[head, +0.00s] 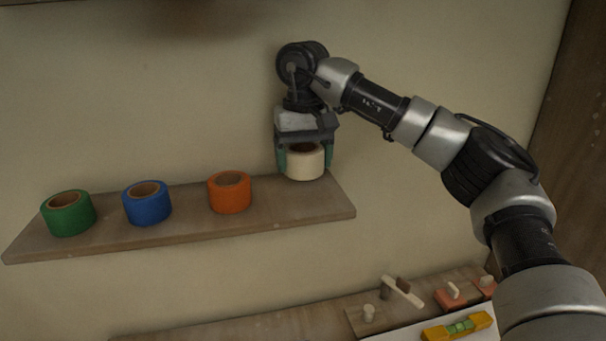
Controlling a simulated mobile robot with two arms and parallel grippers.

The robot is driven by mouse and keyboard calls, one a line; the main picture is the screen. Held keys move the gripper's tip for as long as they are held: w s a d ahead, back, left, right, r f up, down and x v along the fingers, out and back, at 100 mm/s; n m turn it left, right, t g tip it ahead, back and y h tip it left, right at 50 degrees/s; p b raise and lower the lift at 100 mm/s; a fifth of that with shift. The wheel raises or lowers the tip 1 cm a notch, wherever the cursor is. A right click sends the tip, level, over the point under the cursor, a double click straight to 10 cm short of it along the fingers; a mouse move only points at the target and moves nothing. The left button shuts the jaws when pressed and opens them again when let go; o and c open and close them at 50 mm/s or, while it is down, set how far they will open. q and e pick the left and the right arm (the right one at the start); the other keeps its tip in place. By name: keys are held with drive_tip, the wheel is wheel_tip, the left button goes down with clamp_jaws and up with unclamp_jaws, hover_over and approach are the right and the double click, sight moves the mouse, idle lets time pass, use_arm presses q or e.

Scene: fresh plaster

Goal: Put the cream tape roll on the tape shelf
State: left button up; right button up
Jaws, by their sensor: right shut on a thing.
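The cream tape roll (305,164) is upright between the fingers of my right gripper (306,160), which is shut on it. The roll is at the right end of the wooden tape shelf (290,210). Its bottom appears at or just above the shelf surface; I cannot tell whether it touches. The gripper comes from above, and its body hides part of the roll's top. My left gripper is not in view.
A green roll (68,218), a blue roll (147,208) and an orange roll (230,197) stand along the shelf to the left.

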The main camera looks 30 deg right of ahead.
sight(303, 191)
wheel_tip(303, 191, down, 3)
drive_tip(key=shift+f+p, duration=0.2)
drive_tip(key=shift+p, duration=0.5)
drive_tip(key=shift+f, duration=0.25)
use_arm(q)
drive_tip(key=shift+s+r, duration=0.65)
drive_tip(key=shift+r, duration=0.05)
use_arm(e)
drive_tip(key=shift+f, duration=0.2)
drive_tip(key=o, duration=0.9)
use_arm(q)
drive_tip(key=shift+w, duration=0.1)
use_arm(e)
drive_tip(key=shift+r, duration=0.1)
